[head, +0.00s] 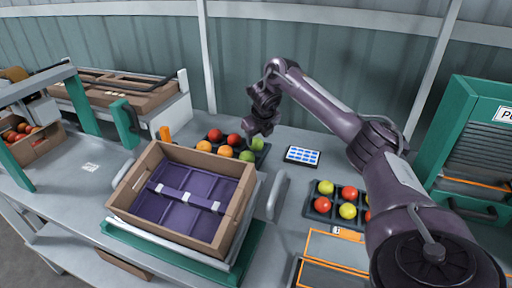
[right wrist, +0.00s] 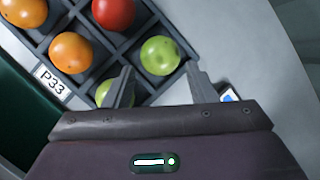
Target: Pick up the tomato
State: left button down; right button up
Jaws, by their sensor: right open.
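A dark divided tray (head: 268,152) at the back of the bench holds red, orange and green tomatoes. My right gripper (head: 262,128) hangs just above its right end. In the right wrist view the jaws (right wrist: 159,68) are open and empty. A yellow-green tomato (right wrist: 161,55) sits in its cell just beyond and between the fingertips. A second green tomato (right wrist: 104,93) is partly hidden by the left finger. Orange tomatoes (right wrist: 71,52) and a red tomato (right wrist: 113,12) lie in neighbouring cells. Which tomato the task means cannot be told. My left gripper is out of view.
A cardboard crate (head: 128,192) with a purple liner stands left of centre, close to the tray. A second tomato tray (head: 321,213) is at right, near my arm. A tablet-like panel (head: 303,156) lies right of the back tray. Bare bench lies around it.

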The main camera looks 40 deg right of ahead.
aim_at(256, 140)
jog(key=x, duration=0.4)
jog(key=shift+w, duration=0.25)
jog(key=c, duration=0.4)
jog(key=shift+o, duration=0.2)
jog(key=shift+r, duration=0.1)
